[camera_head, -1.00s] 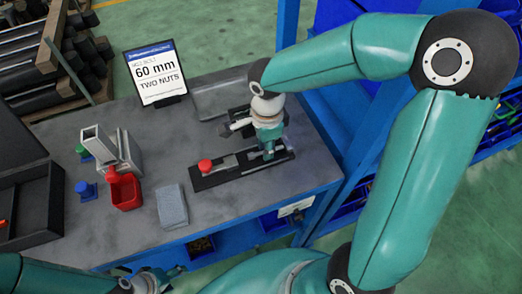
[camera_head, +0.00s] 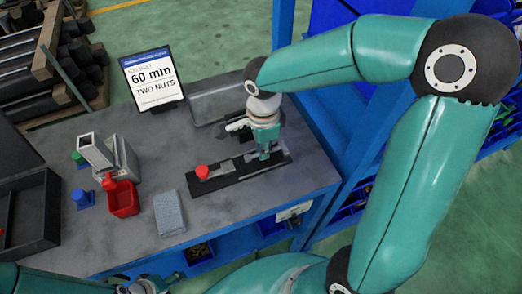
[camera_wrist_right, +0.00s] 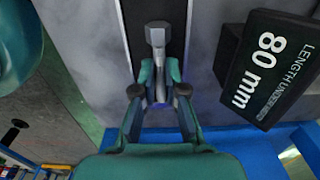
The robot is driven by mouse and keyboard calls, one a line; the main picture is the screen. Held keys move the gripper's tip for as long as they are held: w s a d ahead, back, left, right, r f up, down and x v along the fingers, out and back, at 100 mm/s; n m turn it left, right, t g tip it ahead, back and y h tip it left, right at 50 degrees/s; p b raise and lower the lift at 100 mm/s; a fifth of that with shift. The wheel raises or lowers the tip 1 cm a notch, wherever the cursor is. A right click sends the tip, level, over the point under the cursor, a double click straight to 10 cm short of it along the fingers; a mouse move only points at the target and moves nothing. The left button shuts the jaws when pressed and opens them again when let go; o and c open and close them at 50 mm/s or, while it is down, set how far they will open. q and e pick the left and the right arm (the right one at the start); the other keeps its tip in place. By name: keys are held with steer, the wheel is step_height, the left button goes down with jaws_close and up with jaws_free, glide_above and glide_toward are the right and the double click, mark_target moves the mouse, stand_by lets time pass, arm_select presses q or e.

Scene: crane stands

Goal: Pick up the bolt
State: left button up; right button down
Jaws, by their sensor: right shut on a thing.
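The bolt (camera_wrist_right: 157,36) is grey with a hex head. In the right wrist view it lies along a dark strip, its shank running down between my fingers. My right gripper (camera_wrist_right: 160,82) is shut on the shank below the head. In the head view my right gripper (camera_head: 263,154) points down at the right part of the black fixture (camera_head: 220,181) on the bench; the bolt is hard to make out there. My left gripper (camera_head: 150,284) shows only partly at the bottom edge, its fingers unclear.
A red knob (camera_head: 202,172) sits at the fixture's left end. A sign (camera_head: 150,80) reads 60 mm, two nuts; another sign (camera_wrist_right: 268,68) reads 80 mm. A red bin (camera_head: 123,199), grey block (camera_head: 169,213) and black tray (camera_head: 48,210) stand left. Blue shelving is at right.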

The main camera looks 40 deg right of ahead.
arm_select(q)
steer(key=shift+r, duration=0.3)
steer(key=shift+p, duration=0.3)
steer(key=c, duration=0.3)
steer(key=shift+c, duration=0.2)
arm_select(e)
step_height(320, 180, up, 19)
